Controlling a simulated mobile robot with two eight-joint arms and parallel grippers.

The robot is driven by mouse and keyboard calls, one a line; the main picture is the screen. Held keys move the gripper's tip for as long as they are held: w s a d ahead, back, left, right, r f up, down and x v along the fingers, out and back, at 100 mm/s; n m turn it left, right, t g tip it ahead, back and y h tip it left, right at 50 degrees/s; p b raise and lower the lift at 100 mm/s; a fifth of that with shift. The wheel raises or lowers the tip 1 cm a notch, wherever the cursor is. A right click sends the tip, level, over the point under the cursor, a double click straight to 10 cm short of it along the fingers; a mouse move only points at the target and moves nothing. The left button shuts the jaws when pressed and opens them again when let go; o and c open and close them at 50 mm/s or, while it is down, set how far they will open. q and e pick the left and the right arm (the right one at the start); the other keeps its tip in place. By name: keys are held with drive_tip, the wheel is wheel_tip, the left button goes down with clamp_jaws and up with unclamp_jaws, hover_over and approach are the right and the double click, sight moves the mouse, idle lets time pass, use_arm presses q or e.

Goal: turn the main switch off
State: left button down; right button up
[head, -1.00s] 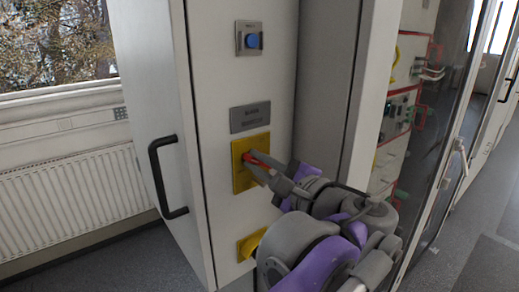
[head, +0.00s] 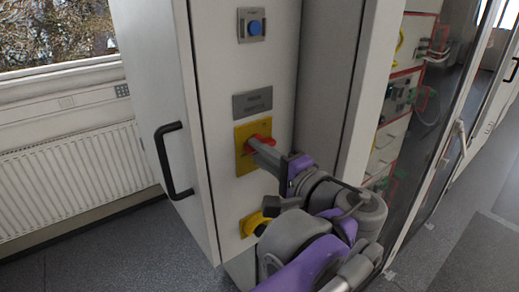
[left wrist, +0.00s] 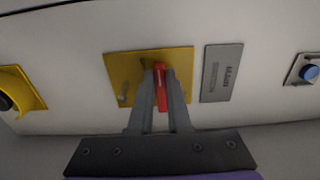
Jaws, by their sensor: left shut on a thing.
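The main switch is a red handle (head: 266,137) on a yellow plate (head: 243,165) on the grey cabinet front. The fingers hide part of the handle and plate. A grey label plate (head: 253,103) sits just above the yellow plate. My right gripper is not in view.
A blue button (head: 256,27) is higher on the panel. A second yellow fitting (head: 248,224) with a dark knob is below, close to my arm. A black door handle (head: 168,160) is at left. An open glass door (head: 440,130) stands at right.

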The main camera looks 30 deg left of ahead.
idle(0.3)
use_arm(q)
drive_tip(key=c, duration=0.9)
unclamp_jaws()
drive_tip(key=shift+o, duration=0.2)
drive_tip(key=b+v, duration=0.1)
drive_tip(key=v, duration=1)
drive_tip(key=shift+b, duration=0.3)
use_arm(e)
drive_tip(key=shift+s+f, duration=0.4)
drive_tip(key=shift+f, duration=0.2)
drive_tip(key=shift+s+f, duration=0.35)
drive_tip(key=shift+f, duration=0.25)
use_arm(q)
drive_tip(key=shift+a+f, duration=0.1)
